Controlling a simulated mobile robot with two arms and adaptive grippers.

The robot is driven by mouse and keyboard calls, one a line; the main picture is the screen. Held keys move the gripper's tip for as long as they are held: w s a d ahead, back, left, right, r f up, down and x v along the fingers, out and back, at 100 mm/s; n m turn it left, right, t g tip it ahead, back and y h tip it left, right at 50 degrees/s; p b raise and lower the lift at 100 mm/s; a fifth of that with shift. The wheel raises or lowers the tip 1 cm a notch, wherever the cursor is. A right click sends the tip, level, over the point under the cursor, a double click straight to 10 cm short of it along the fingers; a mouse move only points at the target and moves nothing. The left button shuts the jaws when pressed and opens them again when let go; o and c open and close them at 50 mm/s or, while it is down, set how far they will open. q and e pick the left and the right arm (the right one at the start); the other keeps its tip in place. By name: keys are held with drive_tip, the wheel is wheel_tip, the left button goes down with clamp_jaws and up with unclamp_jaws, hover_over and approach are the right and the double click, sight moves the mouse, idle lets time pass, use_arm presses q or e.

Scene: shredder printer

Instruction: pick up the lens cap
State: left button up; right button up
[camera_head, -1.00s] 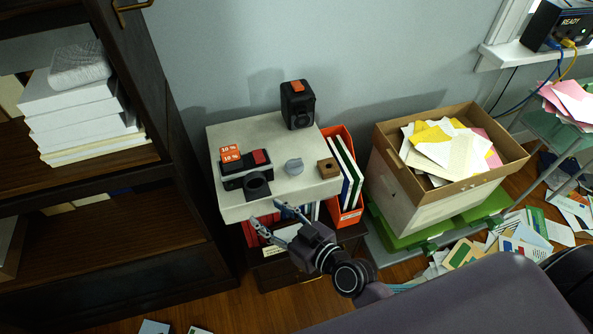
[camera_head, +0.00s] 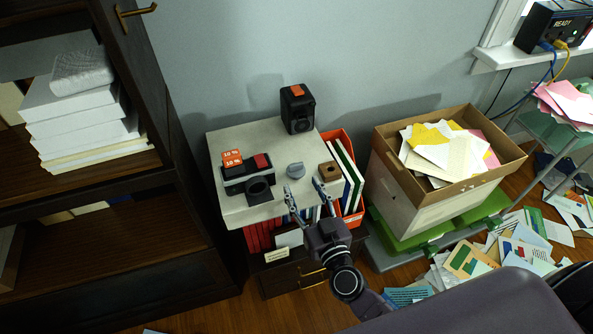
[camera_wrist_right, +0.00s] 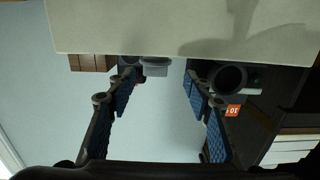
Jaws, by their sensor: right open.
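The lens cap appears to be the small grey-blue round piece (camera_head: 295,170) on the pale top of the low cabinet (camera_head: 240,207), between a camera and a small brown block. It also shows in the right wrist view (camera_wrist_right: 155,67), between my fingertips in the picture. My right gripper (camera_head: 303,188) is open and empty at the cabinet's front edge, its fingers pointing toward the cap. The cap is beyond the fingertips, and I see no contact. My left gripper is not in view.
The camera with a black lens (camera_head: 258,190) stands left of the cap, with orange tags behind it. The brown block (camera_head: 329,171) is on the right, close to a fingertip. A black box-shaped camera (camera_head: 298,108) stands behind. A dark bookcase (camera_head: 165,130) rises at left.

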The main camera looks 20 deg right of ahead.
sight(297, 169)
drive_tip(key=w, duration=0.8)
drive_tip(key=shift+d+f, duration=0.15)
drive_tip(key=shift+d, duration=0.05)
drive_tip(key=c, duration=0.7)
wheel_tip(297, 169, up, 20)
drive_tip(key=p, duration=1.8)
drive_tip(key=shift+s, duration=0.1)
